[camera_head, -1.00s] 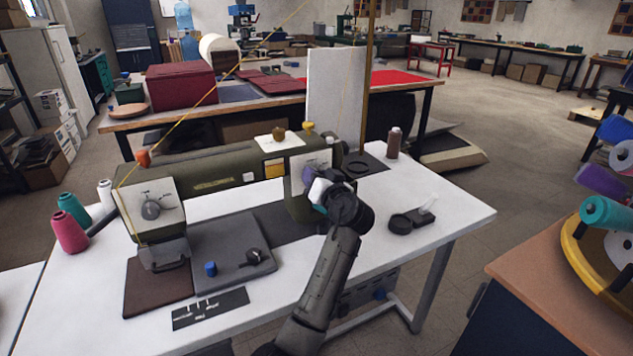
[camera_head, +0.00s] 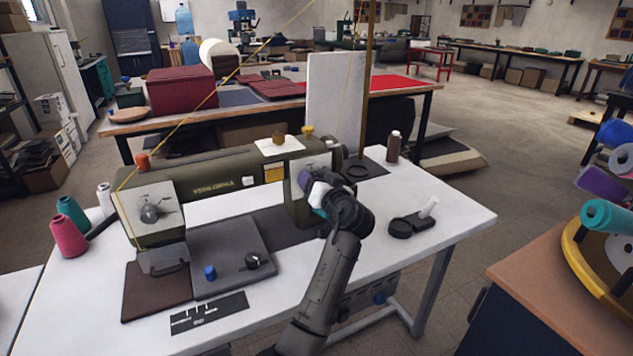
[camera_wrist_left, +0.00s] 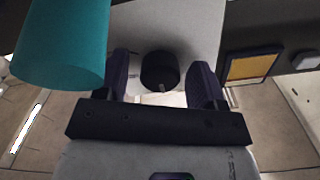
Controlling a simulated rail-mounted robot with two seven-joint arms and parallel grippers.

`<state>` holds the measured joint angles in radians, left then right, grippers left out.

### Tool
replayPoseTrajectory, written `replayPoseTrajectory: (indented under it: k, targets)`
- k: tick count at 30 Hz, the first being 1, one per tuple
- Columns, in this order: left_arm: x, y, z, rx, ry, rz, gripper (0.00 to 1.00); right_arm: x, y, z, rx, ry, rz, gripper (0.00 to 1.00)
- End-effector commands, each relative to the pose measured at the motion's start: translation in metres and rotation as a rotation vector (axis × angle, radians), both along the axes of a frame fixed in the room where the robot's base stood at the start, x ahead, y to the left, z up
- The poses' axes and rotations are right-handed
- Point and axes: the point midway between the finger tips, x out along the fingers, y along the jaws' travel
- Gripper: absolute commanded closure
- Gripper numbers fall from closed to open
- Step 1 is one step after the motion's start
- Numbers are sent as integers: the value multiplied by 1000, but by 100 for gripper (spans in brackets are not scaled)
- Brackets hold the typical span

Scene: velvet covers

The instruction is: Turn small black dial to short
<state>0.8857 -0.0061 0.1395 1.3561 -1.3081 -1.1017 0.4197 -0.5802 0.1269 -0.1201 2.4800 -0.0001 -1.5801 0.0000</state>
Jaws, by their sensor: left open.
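A small black dial (camera_wrist_left: 160,68) with a pale mark on its rim sits on a pale panel in the left wrist view. My left gripper (camera_wrist_left: 163,78) has its two dark purple fingers apart, one on either side of the dial. I cannot tell whether they touch it. In the head view, my left gripper (camera_head: 308,184) is at the pale face panel (camera_head: 318,163) on the right end of the olive sewing machine (camera_head: 215,176), and it hides the dial there. Dial markings cannot be read. My right gripper is not in view.
A grey dial (camera_head: 150,213) is on the machine's left face. A teal cylinder (camera_wrist_left: 62,40) is close to the left finger in the wrist view.

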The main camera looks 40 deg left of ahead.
Motion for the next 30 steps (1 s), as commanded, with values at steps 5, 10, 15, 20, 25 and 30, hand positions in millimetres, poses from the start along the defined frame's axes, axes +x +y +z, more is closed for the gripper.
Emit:
replayPoseTrajectory:
  k: [5, 10, 15, 20, 25, 30]
  targets:
    - [-1, -2, 0, 0, 1, -1, 37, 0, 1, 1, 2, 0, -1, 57]
    - [-8, -18, 1, 0, 1, -2, 37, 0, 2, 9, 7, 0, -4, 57]
    - [-22, -49, 2, -2, 2, -3, 37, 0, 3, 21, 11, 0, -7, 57]
    - [-36, -77, 2, -2, 1, -2, 37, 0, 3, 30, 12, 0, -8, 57]
    - [-47, -101, 1, -2, 1, -1, 37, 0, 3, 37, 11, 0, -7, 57]
    - [-55, -117, 0, -1, 1, -1, 37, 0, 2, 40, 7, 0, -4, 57]
